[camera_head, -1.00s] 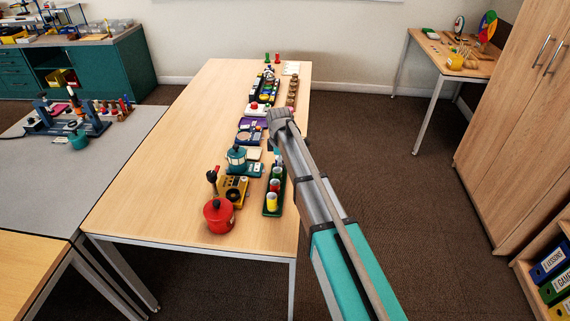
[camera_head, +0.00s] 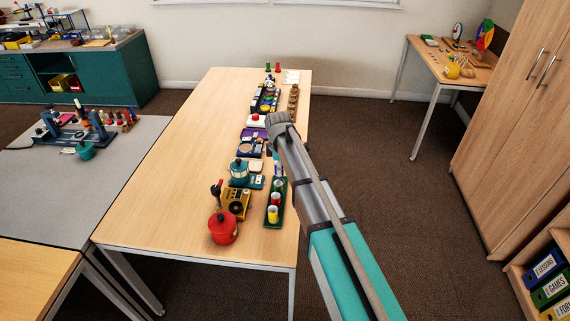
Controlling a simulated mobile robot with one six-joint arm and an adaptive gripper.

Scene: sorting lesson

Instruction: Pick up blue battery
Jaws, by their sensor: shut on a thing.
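My gripper (camera_head: 280,122) is over the right side of the long wooden table, seen from behind, with my arm reaching up from the lower right. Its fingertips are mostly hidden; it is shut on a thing. A small blue piece, apparently the blue battery (camera_head: 277,162), shows just below the gripper at the arm's left edge, above the far end of the green tray (camera_head: 267,222). The picture is too small to show the grip clearly. The tray holds upright cylinders: a red one (camera_head: 275,198), a yellow one (camera_head: 272,214) and a pale-topped one (camera_head: 278,185).
More items line the table's right side towards the back. The left half of the table (camera_head: 170,190) is bare. A wooden cabinet (camera_head: 515,110) stands at right.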

